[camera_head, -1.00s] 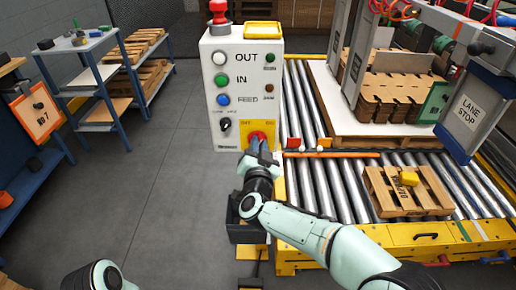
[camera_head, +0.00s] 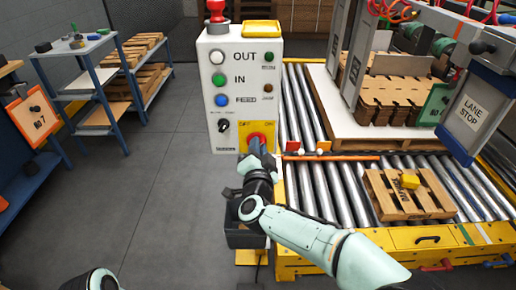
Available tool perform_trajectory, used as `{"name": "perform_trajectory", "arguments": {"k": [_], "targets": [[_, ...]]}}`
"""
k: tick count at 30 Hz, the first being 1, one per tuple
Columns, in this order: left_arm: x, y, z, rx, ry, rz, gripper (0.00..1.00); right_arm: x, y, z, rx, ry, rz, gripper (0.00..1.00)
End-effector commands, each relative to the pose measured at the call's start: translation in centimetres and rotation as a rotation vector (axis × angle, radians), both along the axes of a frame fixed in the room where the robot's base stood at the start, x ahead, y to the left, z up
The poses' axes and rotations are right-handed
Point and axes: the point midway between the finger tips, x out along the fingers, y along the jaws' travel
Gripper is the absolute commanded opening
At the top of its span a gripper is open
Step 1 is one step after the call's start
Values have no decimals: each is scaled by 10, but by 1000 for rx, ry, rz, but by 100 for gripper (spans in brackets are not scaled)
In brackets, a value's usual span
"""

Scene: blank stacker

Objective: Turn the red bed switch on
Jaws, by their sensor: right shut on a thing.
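The red switch (camera_head: 256,138) sits on a yellow plate at the lower right of a white control box (camera_head: 221,100). My right gripper (camera_head: 256,148) is at the switch, with its fingers in front of its lower part. The fingers are shut on the switch, and they hide part of it. The exact angle of the switch is too small to tell. My left arm shows only as a small piece at the bottom left edge, and its gripper is out of view.
The box also has white, green and blue buttons and a black knob (camera_head: 223,126). A roller conveyor (camera_head: 325,190) with a small pallet (camera_head: 380,200) lies to the right. A dark tray (camera_head: 243,236) is below my right wrist. Grey floor (camera_head: 150,210) is clear on the left.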

Motion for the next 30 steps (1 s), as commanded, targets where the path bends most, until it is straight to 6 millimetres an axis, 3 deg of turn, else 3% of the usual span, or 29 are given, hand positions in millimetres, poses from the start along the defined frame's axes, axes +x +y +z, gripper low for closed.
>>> {"name": "perform_trajectory", "arguments": {"k": [3, 4, 6, 19, 23, 30], "targets": [[0, 0, 0, 0, 0, 0, 43, 0, 1, -1, 4, 3, 1, 0], [0, 0, 0, 0, 0, 0, 43, 0, 1, -1, 4, 3, 1, 23], [0, 0, 0, 0, 0, 0, 43, 0, 1, -1, 3, 3, 1, 43], [2, 0, 2, 0, -7, 0, 43, -10, 0, 1, 1, 1, 1, 43], [6, -1, 6, 1, -20, -1, 43, -30, 0, 1, -1, 1, 2, 43], [5, -4, 15, -5, -23, -7, 43, -85, 0, 1, 0, 1, 4, 43]]}}
